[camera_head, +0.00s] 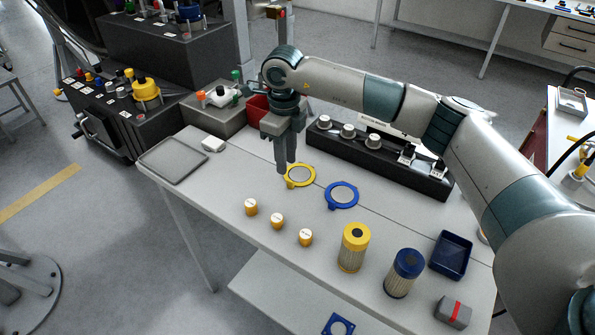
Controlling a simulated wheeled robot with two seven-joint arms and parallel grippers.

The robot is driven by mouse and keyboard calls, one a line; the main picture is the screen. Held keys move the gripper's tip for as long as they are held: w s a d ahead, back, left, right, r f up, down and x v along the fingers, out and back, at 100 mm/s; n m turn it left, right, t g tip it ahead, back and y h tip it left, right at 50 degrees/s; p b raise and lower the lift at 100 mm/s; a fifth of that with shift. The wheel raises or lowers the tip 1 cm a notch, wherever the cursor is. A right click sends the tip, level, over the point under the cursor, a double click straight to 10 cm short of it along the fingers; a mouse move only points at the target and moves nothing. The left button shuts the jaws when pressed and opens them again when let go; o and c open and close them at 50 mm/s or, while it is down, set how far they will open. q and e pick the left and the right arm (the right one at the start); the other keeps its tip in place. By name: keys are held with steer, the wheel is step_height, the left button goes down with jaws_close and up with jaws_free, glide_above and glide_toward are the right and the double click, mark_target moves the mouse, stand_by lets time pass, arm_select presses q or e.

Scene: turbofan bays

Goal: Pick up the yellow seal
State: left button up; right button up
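The yellow seal (309,184) is a flat yellow ring with a small tab, lying on the grey table. My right gripper (285,168) points straight down over the left edge of the ring in the head view. Its fingertips overlap the ring's upper left part in the picture and hide a bit of it. The fingers look close together, and I cannot tell whether they are shut, or whether they touch the seal. My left gripper is not in view.
A blue ring (342,196) lies right of the yellow seal. Several small orange-and-white caps (277,221), a yellow filter (353,248) and a blue filter (404,273) stand nearer. A black block (375,159) lies behind. A grey tray (172,160) lies at left.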

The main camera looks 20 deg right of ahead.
mark_target(290, 181)
steer(key=shift+f, duration=1)
steer(key=f+p, duration=0.2)
steer(key=shift+s+d+p, duration=0.15)
steer(key=shift+d+p, duration=0.15)
steer(key=shift+p, duration=0.1)
step_height(290, 181, down, 2)
steer(key=shift+d+p, duration=0.1)
steer(key=shift+p, duration=0.45)
steer(key=shift+f, duration=0.6)
jaws_close()
